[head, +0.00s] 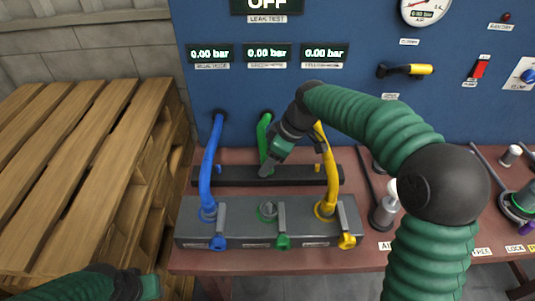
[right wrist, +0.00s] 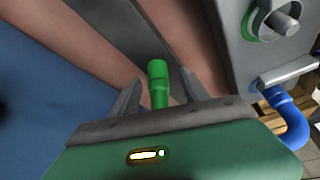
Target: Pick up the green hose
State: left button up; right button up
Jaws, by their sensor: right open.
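The green hose (head: 263,130) comes out of the blue panel between the blue and yellow hoses and hangs down behind my right gripper (head: 266,168). In the right wrist view the green hose end (right wrist: 158,85) stands between the two spread grey fingers of my right gripper (right wrist: 160,98). The gripper is open, with gaps showing on both sides of the hose. Part of the hose is hidden by the gripper in the head view. My left gripper (head: 150,287) shows only partly at the bottom left; its fingers cannot be made out.
A grey block (head: 190,215) on the reddish table holds the plugged blue hose (head: 207,160) and yellow hose (head: 331,170), close on either side. Its middle green port (head: 267,209) is empty. A black rail (head: 210,176) runs behind it. Wooden pallets (head: 80,150) stand left.

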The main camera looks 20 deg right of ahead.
aim_at(262, 146)
jog(key=shift+x, duration=0.85)
jog(key=shift+d+r, duration=0.15)
jog(key=shift+d, duration=0.05)
jog(key=c, duration=0.4)
grip_shut()
pick_arm(q)
jog(key=shift+d+f, duration=0.1)
jog(key=shift+f, duration=0.1)
pick_arm(e)
jog(key=shift+a, duration=0.1)
